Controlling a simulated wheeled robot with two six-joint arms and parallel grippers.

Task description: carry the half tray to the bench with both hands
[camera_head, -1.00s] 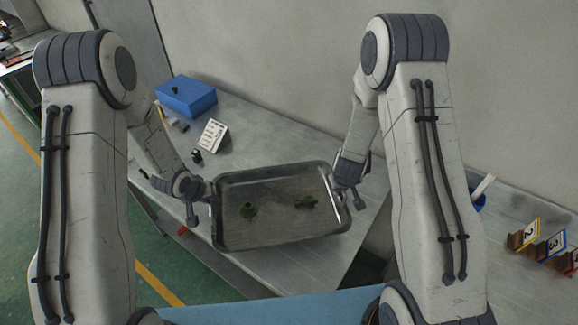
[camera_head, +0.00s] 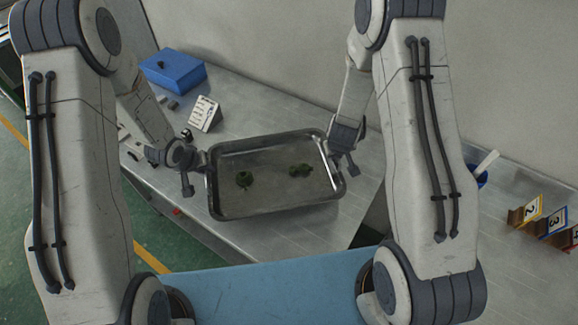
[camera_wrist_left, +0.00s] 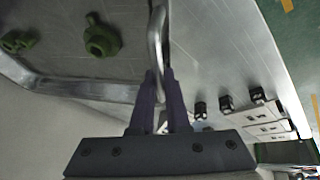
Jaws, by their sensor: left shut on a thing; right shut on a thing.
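The metal half tray (camera_head: 275,212) is held between my two grippers over the grey bench (camera_head: 240,115), with two small green pieces (camera_head: 244,179) (camera_head: 301,170) lying in it. My left gripper (camera_head: 204,160) is shut on the tray's left rim. In the left wrist view its fingers (camera_wrist_left: 160,95) close around the tray's rim (camera_wrist_left: 154,40), and the green pieces show in the tray (camera_wrist_left: 102,38). My right gripper (camera_head: 335,150) is shut on the tray's right rim. The head view does not show clearly whether the tray touches the bench.
A blue box (camera_head: 175,70) and a white labelled block (camera_head: 205,114) stand on the bench behind and left of the tray. Numbered holders (camera_head: 540,218) and a blue cup (camera_head: 477,177) stand at the right. A blue surface (camera_head: 285,285) lies in front.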

